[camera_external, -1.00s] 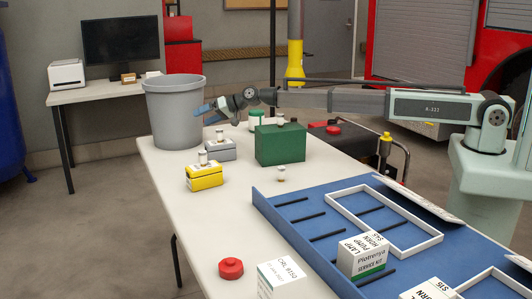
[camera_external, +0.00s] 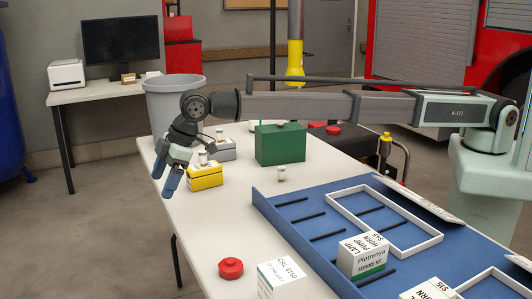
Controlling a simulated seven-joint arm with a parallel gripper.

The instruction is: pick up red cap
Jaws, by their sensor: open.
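The red cap (camera_external: 231,268) lies on the white table near its front left edge, a round knob-like piece with nothing on top of it. My gripper (camera_external: 168,188) is open and empty, with blue fingers pointing down over the table's left edge. It is well behind the cap and to its left, apart from it. The cap is fully visible.
A yellow box (camera_external: 205,177), a grey box (camera_external: 221,150) and a green box (camera_external: 280,144) stand near my gripper. A grey bin (camera_external: 166,100) is behind it. A blue tray (camera_external: 268,208) and a white carton (camera_external: 283,278) lie right of the cap. The table between gripper and cap is clear.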

